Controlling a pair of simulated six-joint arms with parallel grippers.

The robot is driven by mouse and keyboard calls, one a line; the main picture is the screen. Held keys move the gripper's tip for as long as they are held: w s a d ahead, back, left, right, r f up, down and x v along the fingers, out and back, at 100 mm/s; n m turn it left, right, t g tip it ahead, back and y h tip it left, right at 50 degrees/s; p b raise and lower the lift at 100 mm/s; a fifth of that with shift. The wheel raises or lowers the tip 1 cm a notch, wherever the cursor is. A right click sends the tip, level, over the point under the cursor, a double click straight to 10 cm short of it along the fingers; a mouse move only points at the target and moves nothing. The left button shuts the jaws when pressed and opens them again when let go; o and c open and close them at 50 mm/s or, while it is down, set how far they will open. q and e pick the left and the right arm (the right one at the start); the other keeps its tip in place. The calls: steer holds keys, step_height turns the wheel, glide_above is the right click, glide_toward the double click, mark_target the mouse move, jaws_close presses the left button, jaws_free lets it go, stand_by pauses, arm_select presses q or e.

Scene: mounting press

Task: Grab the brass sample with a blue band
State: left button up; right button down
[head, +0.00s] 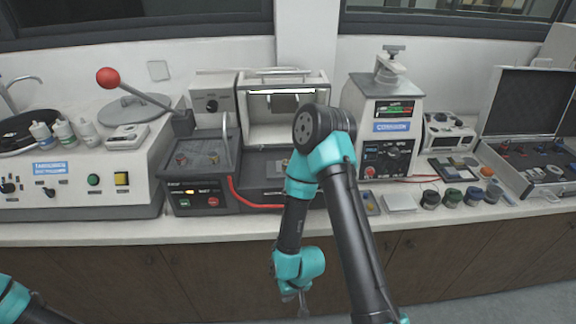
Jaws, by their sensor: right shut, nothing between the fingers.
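I cannot make out for sure a brass sample with a blue band. Two small brownish pieces, one at the left (181,159) and one at the right (212,157), lie on the dark top of the press unit left of centre; they are too small to show a band. My right gripper (301,306) hangs low in the middle, in front of the counter's cabinet doors and below the worktop. It is shut and empty, pointing down. Only a bit of my left arm shows at the bottom left corner; its gripper is out of the picture. My right arm hides part of the counter middle.
A lever with a red ball (108,77) rises at the left. Several dark jars (452,198) and an open case (524,150) are at the right. The counter's front strip (110,232) is clear.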

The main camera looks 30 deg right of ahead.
arm_select(q)
steer(key=shift+o, duration=0.4)
steer(key=o, duration=0.3)
steer(key=shift+d, duration=0.1)
